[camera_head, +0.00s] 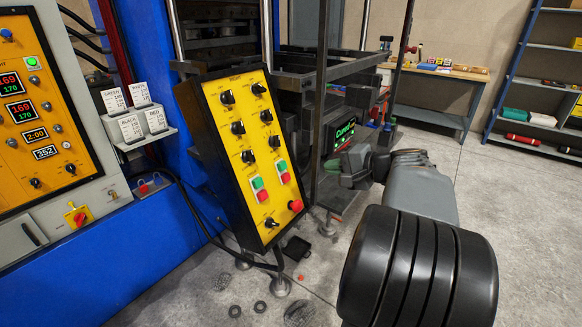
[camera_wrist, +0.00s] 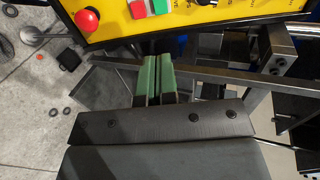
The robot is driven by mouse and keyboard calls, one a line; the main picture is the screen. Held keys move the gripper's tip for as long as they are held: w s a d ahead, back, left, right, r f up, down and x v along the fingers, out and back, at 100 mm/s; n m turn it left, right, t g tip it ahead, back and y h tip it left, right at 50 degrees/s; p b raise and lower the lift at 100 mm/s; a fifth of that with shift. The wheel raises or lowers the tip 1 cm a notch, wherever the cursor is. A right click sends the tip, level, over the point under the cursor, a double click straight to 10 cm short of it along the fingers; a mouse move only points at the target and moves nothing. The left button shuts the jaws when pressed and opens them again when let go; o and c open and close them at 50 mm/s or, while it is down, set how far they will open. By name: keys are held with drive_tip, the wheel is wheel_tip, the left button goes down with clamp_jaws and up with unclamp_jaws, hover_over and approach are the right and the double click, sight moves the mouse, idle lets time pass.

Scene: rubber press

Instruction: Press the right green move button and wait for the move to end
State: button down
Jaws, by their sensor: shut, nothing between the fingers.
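The yellow control panel (camera_head: 240,150) stands tilted in the middle of the head view. Its right green button (camera_head: 282,166) sits above a red button (camera_head: 285,178). The left green button (camera_head: 257,183) is lower and to the left. In the wrist view the right green button (camera_wrist: 160,6) shows at the top edge beside its red button (camera_wrist: 138,9). My gripper (camera_head: 333,172) is right of the panel, apart from it. Its green fingers (camera_wrist: 158,60) are shut together, empty, and point toward the panel's edge. No contact with a button shows.
A red mushroom button (camera_head: 296,206) is at the panel's lower right, near the green and red pair. Black selector knobs (camera_head: 275,141) sit above. Concrete floor (camera_head: 500,200) lies open to the right.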

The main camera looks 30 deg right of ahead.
sight(284, 166)
drive_tip(key=p+x, duration=0.2)
drive_tip(key=x, duration=1.2)
drive_tip(key=shift+d, duration=0.1)
